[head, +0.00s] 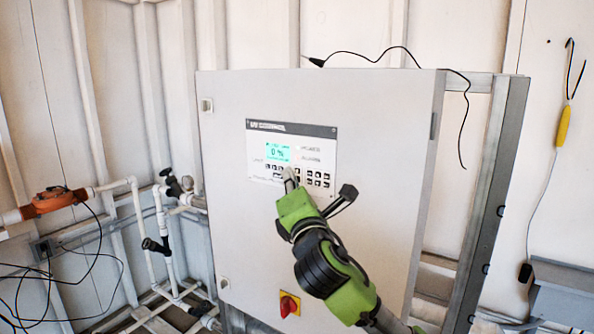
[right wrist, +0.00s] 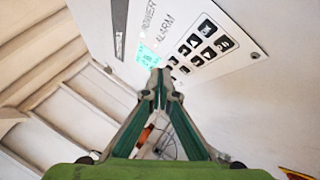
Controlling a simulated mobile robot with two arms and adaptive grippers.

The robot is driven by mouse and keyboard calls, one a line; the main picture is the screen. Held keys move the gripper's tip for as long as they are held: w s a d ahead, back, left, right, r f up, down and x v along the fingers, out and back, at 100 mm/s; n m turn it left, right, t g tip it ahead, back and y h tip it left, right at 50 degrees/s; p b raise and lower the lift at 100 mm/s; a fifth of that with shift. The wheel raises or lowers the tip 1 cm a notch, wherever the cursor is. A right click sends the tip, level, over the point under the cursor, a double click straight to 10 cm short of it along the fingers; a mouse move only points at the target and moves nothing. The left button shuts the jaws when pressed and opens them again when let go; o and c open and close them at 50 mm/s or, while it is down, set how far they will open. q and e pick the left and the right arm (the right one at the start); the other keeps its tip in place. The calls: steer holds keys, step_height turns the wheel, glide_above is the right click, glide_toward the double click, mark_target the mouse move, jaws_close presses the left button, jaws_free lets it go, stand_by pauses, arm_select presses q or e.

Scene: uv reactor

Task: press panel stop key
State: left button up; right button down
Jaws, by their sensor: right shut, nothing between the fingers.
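The control panel (head: 318,133) is a light plate with a dark top strip on the front of a grey cabinet (head: 240,220). Its lit turquoise display (head: 278,153) reads 0 %. Rows of small black keys (head: 318,179) lie below and to the right of the display. I cannot read which key is the stop key. My right gripper (head: 290,176) is shut and empty, its tips over the keypad's left-middle part, hiding some keys. In the right wrist view the shut fingertips (right wrist: 160,75) are close to the panel beside the display (right wrist: 147,57); contact cannot be told. My left gripper is not in view.
A red rotary switch on a yellow plate (head: 290,304) sits low on the cabinet door. White pipes with black valves and an orange-brown unit (head: 55,201) stand at left. A black cable (head: 386,56) runs over the cabinet top. A yellow-handled tool (head: 563,126) hangs at right.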

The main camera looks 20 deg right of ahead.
steer(key=s+a, duration=0.1)
steer(key=a, duration=0.1)
steer(key=s+a+p, duration=0.1)
steer(key=s+a, duration=0.1)
stand_by(0.6)
stand_by(0.6)
